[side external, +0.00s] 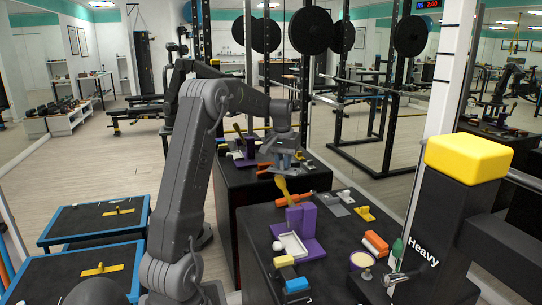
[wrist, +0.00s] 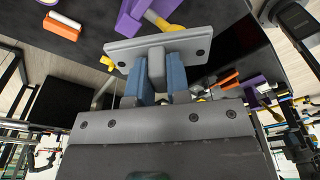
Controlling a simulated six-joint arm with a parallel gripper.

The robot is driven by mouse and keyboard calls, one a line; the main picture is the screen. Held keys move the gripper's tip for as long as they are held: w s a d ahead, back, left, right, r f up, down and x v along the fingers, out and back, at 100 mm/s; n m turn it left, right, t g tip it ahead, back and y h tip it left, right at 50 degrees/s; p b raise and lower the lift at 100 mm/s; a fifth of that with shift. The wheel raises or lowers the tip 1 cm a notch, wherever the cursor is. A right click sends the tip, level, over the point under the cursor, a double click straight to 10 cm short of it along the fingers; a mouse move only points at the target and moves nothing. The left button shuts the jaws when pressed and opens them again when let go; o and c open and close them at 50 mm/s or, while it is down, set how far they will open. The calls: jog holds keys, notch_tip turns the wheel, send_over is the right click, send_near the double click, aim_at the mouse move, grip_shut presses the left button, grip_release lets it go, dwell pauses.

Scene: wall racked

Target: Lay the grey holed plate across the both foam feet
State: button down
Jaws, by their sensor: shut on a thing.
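In the wrist view, the grey holed plate (wrist: 190,46) is a flat bar with a dark hole near each end and a grey block at its middle. The blue-grey fingers of my gripper (wrist: 157,76) are shut on that middle block, one on each side. In the side view, my gripper (side external: 284,167) is behind the purple stand, and the plate is too small to make out clearly. I cannot tell surely which pieces are the foam feet; a yellow block (side external: 284,261) and a blue block (side external: 296,285), both with white parts, lie at the near bench edge.
The purple stand (side external: 300,222) holds a yellow-handled tool upright. A dark post with a yellow top (side external: 468,159) rises at right.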

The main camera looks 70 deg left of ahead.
jog(key=s+d+f+m+h, duration=0.15)
jog(key=d+m, duration=0.35)
jog(key=d, duration=0.5)
jog(key=s+d+f+m+y, duration=0.1)
jog(key=s+d+m, duration=0.3)
jog(key=d, duration=0.5)
notch_tip(320, 180, down, 11)
jog(key=m, duration=0.1)
jog(key=shift+w+d+r+t, duration=0.15)
jog(key=shift+w+d+t, duration=0.05)
jog(key=shift+w+t, duration=0.2)
jog(key=shift+s+h, duration=0.1)
jog(key=shift+h, duration=0.15)
jog(key=shift+f, duration=3.9)
jog(key=shift+f, duration=0.65)
jog(key=c, duration=1)
grip_release()
